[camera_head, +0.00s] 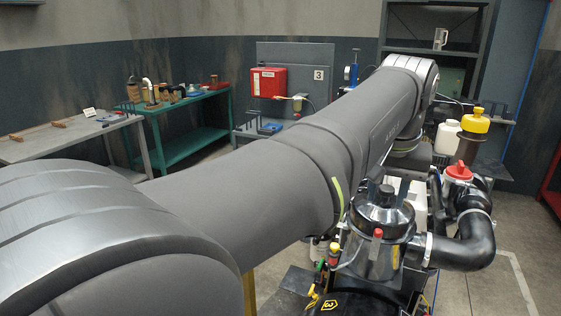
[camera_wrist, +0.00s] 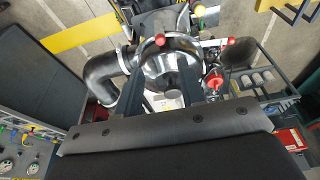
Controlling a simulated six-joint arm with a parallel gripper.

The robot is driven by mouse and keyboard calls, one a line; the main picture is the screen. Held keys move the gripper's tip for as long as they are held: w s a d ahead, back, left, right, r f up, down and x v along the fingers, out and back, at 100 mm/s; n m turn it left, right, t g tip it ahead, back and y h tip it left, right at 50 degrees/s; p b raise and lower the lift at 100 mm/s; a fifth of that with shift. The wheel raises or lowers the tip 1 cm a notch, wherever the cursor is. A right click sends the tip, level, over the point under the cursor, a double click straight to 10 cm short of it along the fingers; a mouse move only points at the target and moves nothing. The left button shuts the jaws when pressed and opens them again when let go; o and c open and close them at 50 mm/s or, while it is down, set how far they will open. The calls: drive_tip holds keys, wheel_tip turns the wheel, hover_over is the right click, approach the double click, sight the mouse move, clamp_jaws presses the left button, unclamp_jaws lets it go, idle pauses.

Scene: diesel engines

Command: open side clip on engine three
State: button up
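The engine's shiny metal canister (camera_head: 382,245) stands at the right in the head view, with a round lid and a red-tipped clip (camera_head: 378,233) on its near side. I cannot tell whether either touches the canister. The clip's latch position is unclear.
A black elbow hose (camera_head: 470,245) leaves the canister's right side, below a red cap (camera_head: 459,171) and a yellow cap (camera_head: 475,122). A green bench (camera_head: 180,148) and a grey table (camera_head: 70,140) stand at the left. My arm crosses the middle and hides part of the engine.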

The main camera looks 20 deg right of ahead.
sight(378, 231)
drive_tip(key=shift+x, duration=5.2)
clamp_jaws()
unclamp_jaws()
drive_tip(key=v, duration=1.7)
drive_tip(key=shift+r, duration=0.25)
drive_tip(key=shift+s+a, duration=0.1)
drive_tip(key=x, duration=1.6)
drive_tip(key=shift+f, duration=0.2)
